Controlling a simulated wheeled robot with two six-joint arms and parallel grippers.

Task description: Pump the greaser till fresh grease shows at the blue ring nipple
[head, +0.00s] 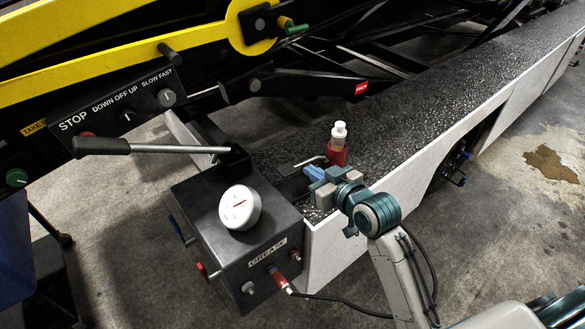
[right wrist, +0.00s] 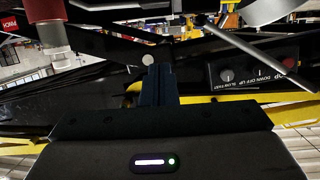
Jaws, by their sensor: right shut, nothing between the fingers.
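The greaser is a dark box (head: 240,245) labelled GREASE, with a round white gauge (head: 239,207) on top. Its pump lever (head: 165,149) is a steel rod with a black grip (head: 100,146), lying roughly level toward the left. The rod also crosses the upper right of the right wrist view (right wrist: 250,50). A blue-marked fitting (head: 177,229) sits on the box's left side; I cannot tell whether grease shows there. My right gripper (head: 314,173) is shut and empty, right of the box and apart from the lever; its fingers (right wrist: 158,85) are together. My left gripper is not in view.
A red cup with a white-capped bottle (head: 338,133) stands on the black ledge (head: 400,110) just beyond my right gripper. A control panel (head: 120,110) and yellow beam (head: 110,55) lie behind the lever. A red-ringed fitting (head: 203,271) and a hose (head: 340,301) are at the box front.

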